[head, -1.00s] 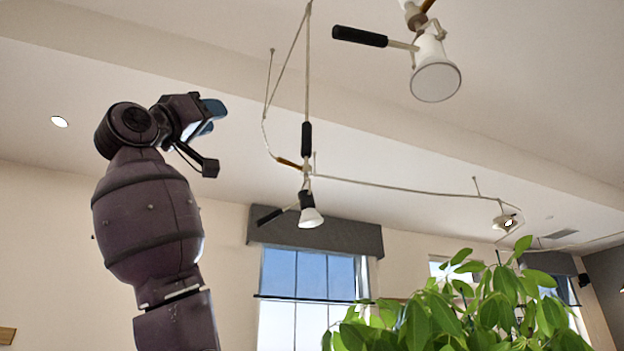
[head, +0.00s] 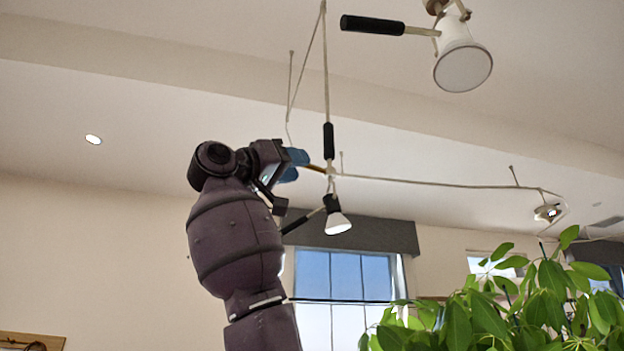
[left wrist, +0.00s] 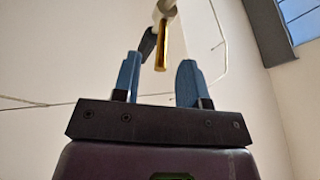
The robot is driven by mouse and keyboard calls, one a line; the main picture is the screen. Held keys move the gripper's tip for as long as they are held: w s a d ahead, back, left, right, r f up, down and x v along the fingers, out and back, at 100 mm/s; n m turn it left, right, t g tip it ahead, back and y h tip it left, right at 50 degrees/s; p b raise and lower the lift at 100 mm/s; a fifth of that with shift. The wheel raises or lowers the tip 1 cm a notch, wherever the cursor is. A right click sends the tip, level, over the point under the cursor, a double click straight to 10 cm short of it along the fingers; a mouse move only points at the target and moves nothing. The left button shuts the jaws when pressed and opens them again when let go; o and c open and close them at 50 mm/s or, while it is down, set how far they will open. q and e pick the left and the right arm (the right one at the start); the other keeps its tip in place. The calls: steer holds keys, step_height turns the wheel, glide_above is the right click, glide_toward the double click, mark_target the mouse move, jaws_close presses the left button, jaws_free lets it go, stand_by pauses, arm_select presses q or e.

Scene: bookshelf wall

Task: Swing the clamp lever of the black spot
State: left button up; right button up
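The black spot (head: 334,203), a lamp with a black neck and a pale lit shade, hangs from the cable track near the middle of the head view. Its orange-brown clamp lever (head: 316,168) points left from the joint above it. In the left wrist view the lever (left wrist: 161,52) shows golden, its lower end in line with the gap between the fingertips; I cannot tell its depth. My left gripper (head: 294,165) is open, its blue fingers just left of the lever. It also shows open in the left wrist view (left wrist: 158,78). My right gripper is not in view.
A white spot (head: 462,62) with a black handle (head: 372,24) hangs at the upper right. Thin cables (head: 440,183) run across the room. A leafy plant (head: 500,305) fills the lower right. A window (head: 345,275) is behind. The air left of my arm is clear.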

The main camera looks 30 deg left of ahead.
mark_target(312, 168)
arm_select(q)
steer(key=shift+p+x, duration=0.75)
steer(key=shift+x, duration=1.65)
steer(key=shift+a, duration=0.1)
steer(key=shift+c, duration=0.3)
jaws_close()
